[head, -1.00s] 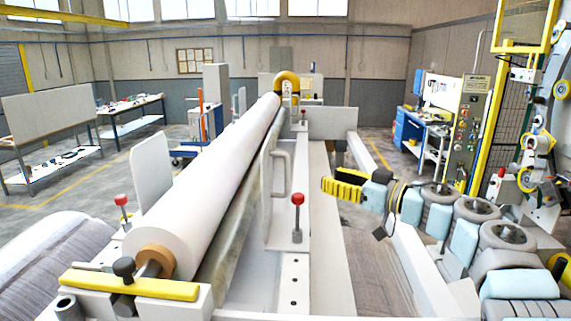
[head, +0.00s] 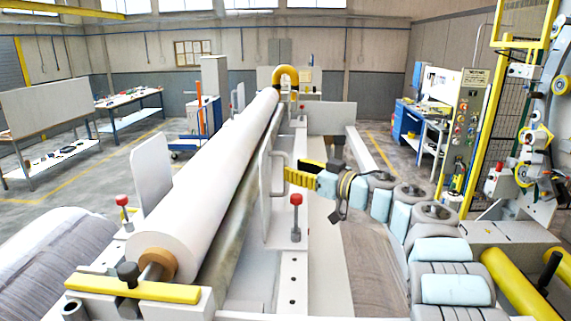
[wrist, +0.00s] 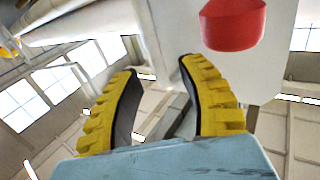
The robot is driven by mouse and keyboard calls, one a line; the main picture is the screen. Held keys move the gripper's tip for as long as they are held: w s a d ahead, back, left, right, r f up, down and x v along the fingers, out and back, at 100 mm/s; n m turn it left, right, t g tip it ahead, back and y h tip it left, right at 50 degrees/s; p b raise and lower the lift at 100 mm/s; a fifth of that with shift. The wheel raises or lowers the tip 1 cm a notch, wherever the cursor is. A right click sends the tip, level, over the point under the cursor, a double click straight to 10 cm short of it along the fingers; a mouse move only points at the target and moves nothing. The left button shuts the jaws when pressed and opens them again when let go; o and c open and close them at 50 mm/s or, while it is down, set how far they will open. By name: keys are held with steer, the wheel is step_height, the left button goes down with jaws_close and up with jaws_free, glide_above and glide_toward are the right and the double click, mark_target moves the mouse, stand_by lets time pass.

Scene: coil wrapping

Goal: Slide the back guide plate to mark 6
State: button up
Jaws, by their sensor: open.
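A white upright guide plate (head: 265,185) with a grey bar handle (head: 279,172) stands just right of the long white roll; I cannot tell whether it is the one called back. A second white plate (head: 153,172) stands left of the roll. My gripper (head: 287,174), with yellow ribbed fingers, is at the right of the handle, close to it; contact cannot be made out. In the wrist view its fingers (wrist: 158,78) are apart with nothing clearly between them. A red knob (wrist: 232,24) is above the right finger there. No mark numbers are readable.
The white roll (head: 205,170) runs along the machine bed. A red-topped lever (head: 296,215) stands on the rail in front of my gripper. Another red-topped lever (head: 122,208) is at the left. Yellow railing (head: 520,280) lies at the right.

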mark_target(285, 190)
steer(key=shift+p+x, duration=1)
steer(key=shift+x, duration=0.75)
jaws_close()
